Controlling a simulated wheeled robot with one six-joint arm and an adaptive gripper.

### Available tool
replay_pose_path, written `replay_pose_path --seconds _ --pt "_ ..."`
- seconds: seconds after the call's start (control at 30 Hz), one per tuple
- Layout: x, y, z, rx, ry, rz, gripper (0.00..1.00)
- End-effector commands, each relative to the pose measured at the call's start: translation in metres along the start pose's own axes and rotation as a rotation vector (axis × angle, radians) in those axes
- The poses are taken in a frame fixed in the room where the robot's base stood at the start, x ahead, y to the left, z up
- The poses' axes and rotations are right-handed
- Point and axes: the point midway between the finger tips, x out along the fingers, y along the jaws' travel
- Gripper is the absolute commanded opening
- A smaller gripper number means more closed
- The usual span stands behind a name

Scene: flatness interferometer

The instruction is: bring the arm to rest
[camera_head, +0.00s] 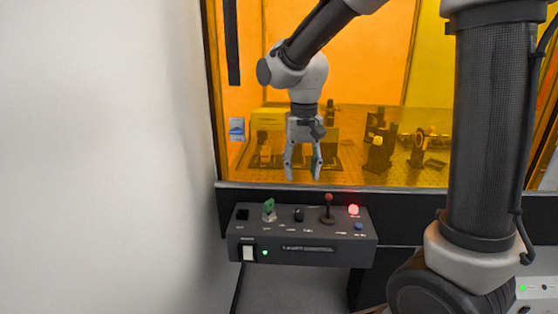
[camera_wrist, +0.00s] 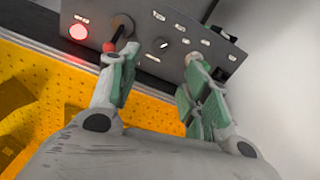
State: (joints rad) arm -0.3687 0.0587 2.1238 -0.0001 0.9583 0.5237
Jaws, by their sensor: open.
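My gripper (camera_head: 303,172) is open and empty, pointing down in front of the orange window, above the laser control box (camera_head: 302,250). In the wrist view its two green-padded fingers (camera_wrist: 160,85) are spread apart, with the box (camera_wrist: 205,35) beyond them. The box carries a red-knobbed lever (camera_head: 328,205), a green key-like part (camera_head: 268,207), a black knob (camera_head: 298,214) and a lit red lamp (camera_head: 353,210). The red lamp also shows in the wrist view (camera_wrist: 79,32). The fingers appear apart from the box; the exact gap is hard to tell.
An orange window (camera_head: 370,60) stands behind the gripper, with optical parts (camera_head: 380,150) on a perforated table behind it. A white wall (camera_head: 100,150) fills the left.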

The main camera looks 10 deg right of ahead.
Motion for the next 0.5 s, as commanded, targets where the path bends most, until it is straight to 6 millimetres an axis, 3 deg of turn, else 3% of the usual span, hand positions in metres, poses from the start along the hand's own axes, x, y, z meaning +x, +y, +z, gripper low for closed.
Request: replay_pose_path --seconds 0.17,0.23,0.5 --pt "0.001 0.001 0.001 -0.074 -0.003 0.001 0.48" --pt "0.01 0.007 0.013 -0.155 -0.031 0.015 0.48" --pt "-0.017 0.073 0.076 -0.326 0.031 -0.01 0.48"
